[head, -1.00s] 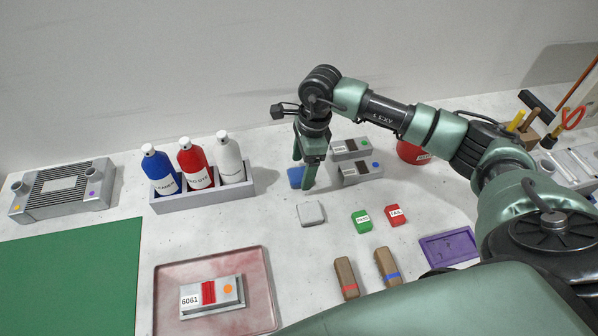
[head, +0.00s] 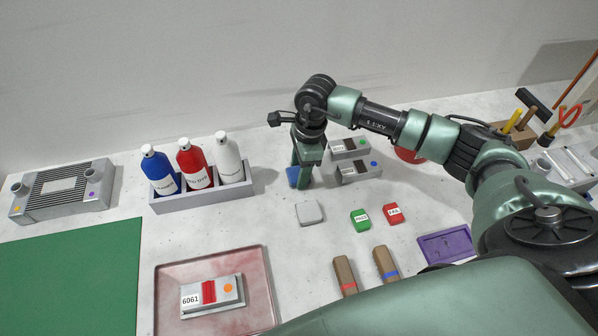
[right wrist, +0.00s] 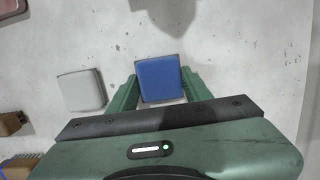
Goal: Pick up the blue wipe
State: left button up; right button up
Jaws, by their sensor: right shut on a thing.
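The blue wipe (right wrist: 160,80) is a small square pad between the two green fingers of my right gripper (right wrist: 157,88) in the right wrist view. In the head view the wipe (head: 292,176) shows as a blue patch partly hidden behind the fingers of the right gripper (head: 301,183). The right gripper is shut on the wipe, with a finger at each side of it. Whether the wipe is clear of the table I cannot tell. My left gripper is not in view.
A white wipe (head: 310,213) lies just in front. Two grey blocks (head: 358,169) stand close to the right. A bottle rack (head: 205,200) is to the left. Green and red tags (head: 360,220), a purple tray (head: 422,250) and a pink tray (head: 262,290) lie nearer.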

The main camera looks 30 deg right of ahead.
notch_tip(320, 180, up, 20)
jog(key=b, duration=0.3)
jog(key=shift+b, duration=0.3)
jog(key=shift+f, duration=0.1)
